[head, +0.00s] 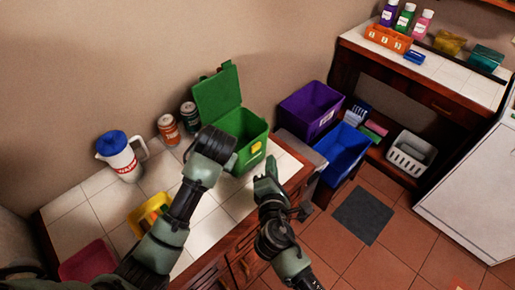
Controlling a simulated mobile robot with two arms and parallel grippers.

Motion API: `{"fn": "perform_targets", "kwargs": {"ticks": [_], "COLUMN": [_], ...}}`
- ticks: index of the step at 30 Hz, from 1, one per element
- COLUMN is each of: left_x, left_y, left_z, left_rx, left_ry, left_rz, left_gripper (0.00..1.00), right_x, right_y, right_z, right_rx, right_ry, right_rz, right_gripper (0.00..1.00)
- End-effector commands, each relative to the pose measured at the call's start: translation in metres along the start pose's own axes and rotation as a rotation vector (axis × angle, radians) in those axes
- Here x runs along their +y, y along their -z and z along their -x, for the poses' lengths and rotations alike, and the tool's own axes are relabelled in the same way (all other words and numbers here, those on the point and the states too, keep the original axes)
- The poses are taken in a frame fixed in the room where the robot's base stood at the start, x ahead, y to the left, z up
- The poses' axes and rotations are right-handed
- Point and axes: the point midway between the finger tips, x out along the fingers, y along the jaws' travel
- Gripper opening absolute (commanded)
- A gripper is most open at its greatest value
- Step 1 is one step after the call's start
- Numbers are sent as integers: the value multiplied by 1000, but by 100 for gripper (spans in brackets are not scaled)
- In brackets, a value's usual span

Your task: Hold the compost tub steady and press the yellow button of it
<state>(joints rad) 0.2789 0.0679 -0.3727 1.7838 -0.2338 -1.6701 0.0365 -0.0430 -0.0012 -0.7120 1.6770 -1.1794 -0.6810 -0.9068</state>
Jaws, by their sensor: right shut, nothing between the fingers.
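The green compost tub (238,124) stands on the white tiled counter with its lid (217,94) raised open at the back. Its yellow button (256,147) is on the front face and shows clear. My right gripper (270,170) is shut and empty, in front of the tub and a little below the button, seemingly apart from it. My left arm reaches up from the lower left, and its dark wrist end (214,144) overlaps the tub's left side in the picture. The left fingers are hidden behind it, so I cannot tell whether they touch the tub.
A white jug with a blue lid (120,158), two cans (168,129), a yellow container (147,212) and a pink tray (88,263) are on the counter. Purple (310,109) and blue (342,151) bins stand to the right. Red floor tiles lie beyond the counter edge.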

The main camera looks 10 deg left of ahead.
Motion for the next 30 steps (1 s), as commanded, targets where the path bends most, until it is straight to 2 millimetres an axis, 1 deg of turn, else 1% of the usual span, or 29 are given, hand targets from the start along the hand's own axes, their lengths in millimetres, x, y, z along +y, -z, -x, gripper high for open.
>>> {"fn": "perform_targets", "kwargs": {"ticks": [1,9,29,30], "left_x": [2,2,2,2], "left_y": [-4,-4,-4,-4], "left_z": [-3,-3,-3,-3], "left_rx": [-11,-11,-11,-11], "left_ry": [-1,-1,-1,-1], "left_rz": [-5,-5,-6,-6], "left_gripper": [0,0,0,29], "right_x": [-4,-14,-14,-14], "right_y": [-3,-13,-13,-13], "right_z": [4,18,18,18], "right_rx": [0,-1,0,0], "right_ry": [1,0,0,0], "right_rz": [1,0,0,0], "right_gripper": [0,0,0,0]}}
